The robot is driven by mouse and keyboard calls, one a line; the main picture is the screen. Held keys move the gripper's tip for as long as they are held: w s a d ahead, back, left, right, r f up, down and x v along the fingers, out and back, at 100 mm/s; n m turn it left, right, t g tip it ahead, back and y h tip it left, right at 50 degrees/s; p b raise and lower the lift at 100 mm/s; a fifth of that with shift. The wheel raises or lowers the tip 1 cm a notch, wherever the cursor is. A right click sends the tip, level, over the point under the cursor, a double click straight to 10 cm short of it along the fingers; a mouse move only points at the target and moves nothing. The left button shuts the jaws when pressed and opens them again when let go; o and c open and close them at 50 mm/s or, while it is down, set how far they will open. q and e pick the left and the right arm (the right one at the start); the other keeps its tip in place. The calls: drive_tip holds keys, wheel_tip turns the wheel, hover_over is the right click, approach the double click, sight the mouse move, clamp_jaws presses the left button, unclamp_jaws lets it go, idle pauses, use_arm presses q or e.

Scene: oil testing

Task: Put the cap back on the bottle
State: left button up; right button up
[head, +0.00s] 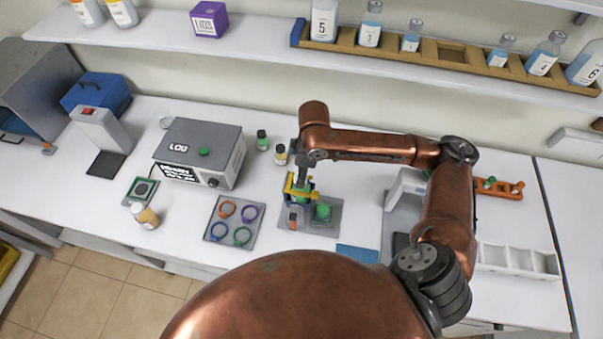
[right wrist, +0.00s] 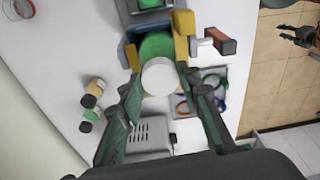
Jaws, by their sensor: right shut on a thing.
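My right gripper (head: 301,180) points down over a small fixture with a yellow clamp (head: 299,190) on a grey plate (head: 326,228). In the right wrist view, my right gripper (right wrist: 160,82) is shut on a white round cap (right wrist: 158,77). A green round part (right wrist: 157,46) shows just past the cap, inside the yellow clamp (right wrist: 184,30). The cap and the gripper's fingers hide what is directly below, so I cannot tell whether the cap touches a bottle. What looks like my left gripper (right wrist: 303,37) shows at the right edge of the wrist view, too small to read.
A green dome (head: 322,211) sits beside the clamp. Two small bottles (head: 263,140) (head: 281,154) stand behind it. A tray with coloured rings (head: 232,222) and a grey box device (head: 199,152) lie to the left. A shelf with bottles (head: 445,52) runs above.

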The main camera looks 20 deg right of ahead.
drive_tip(key=shift+p, duration=0.6)
idle(0.6)
idle(0.3)
drive_tip(key=o, duration=0.8)
drive_tip(key=shift+o, duration=0.9)
drive_tip(key=o, duration=0.3)
drive_tip(key=shift+r+p, duration=2.45)
drive_tip(key=shift+p, duration=0.6)
drive_tip(key=shift+r+p, duration=0.35)
drive_tip(key=shift+r, duration=0.7)
